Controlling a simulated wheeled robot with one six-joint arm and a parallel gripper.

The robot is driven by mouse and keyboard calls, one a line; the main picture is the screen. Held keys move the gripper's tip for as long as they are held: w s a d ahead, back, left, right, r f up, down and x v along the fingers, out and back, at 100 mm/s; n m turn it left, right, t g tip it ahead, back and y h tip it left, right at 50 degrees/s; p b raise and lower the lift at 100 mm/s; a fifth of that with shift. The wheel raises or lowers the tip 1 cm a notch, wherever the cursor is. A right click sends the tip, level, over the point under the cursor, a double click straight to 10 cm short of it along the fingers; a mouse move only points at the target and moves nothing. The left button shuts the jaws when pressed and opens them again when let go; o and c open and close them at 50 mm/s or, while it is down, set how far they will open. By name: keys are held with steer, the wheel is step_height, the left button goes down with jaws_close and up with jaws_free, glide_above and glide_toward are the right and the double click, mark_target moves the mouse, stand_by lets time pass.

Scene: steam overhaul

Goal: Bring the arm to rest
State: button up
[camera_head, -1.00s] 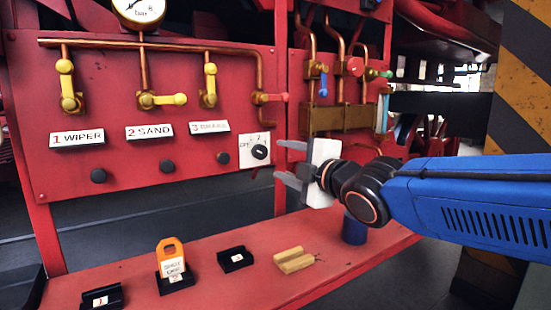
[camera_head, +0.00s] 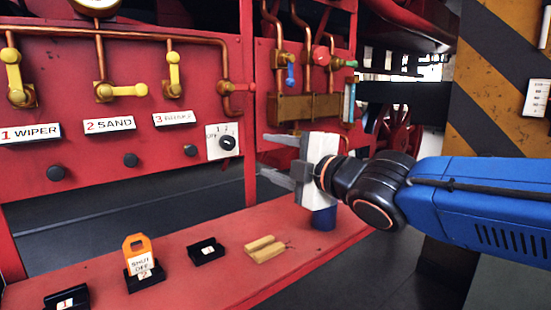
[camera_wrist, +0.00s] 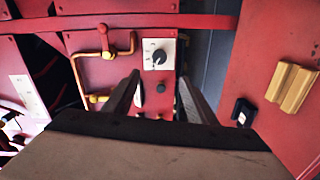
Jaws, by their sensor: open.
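My gripper (camera_head: 272,157) is open and empty in the head view. It is in front of the red panel (camera_head: 110,80), right of the dial with a black knob (camera_head: 228,143) and above the red shelf (camera_head: 200,287). In the wrist view my gripper (camera_wrist: 155,92) shows two dark fingers spread apart, with nothing between them but the panel behind. The dial (camera_wrist: 159,56) appears above the fingertips there. My blue arm reaches in from the right edge of the head view.
Pipes with yellow valve handles (camera_head: 121,91) cover the panel. A striped post (camera_head: 500,75) stands at the right.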

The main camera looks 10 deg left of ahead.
steer(key=d+f+m+h, duration=0.4)
steer(key=d+f+m, duration=0.1)
steer(key=d, duration=0.4)
steer(key=d+f+m+h, duration=0.3)
steer(key=d+f+m, duration=0.25)
steer(key=d, duration=0.45)
steer(key=d+f+m+h, duration=0.4)
steer(key=d+f, duration=0.1)
steer(key=d, duration=0.4)
steer(key=s+d+f+m+g+h, duration=0.1)
steer(key=s+d+f+m+g, duration=0.2)
steer(key=s+d+f+m, duration=0.3)
steer(key=s+d+f+m+g+h, duration=0.1)
steer(key=s+d+f+m+g, duration=0.2)
steer(key=s+d+f+m, duration=0.3)
steer(key=s+d+f, duration=0.1)
steer(key=s+f, duration=0.3)
steer(key=s, duration=0.2)
steer(key=shift+f+g, duration=0.2)
steer(key=shift+g, duration=0.1)
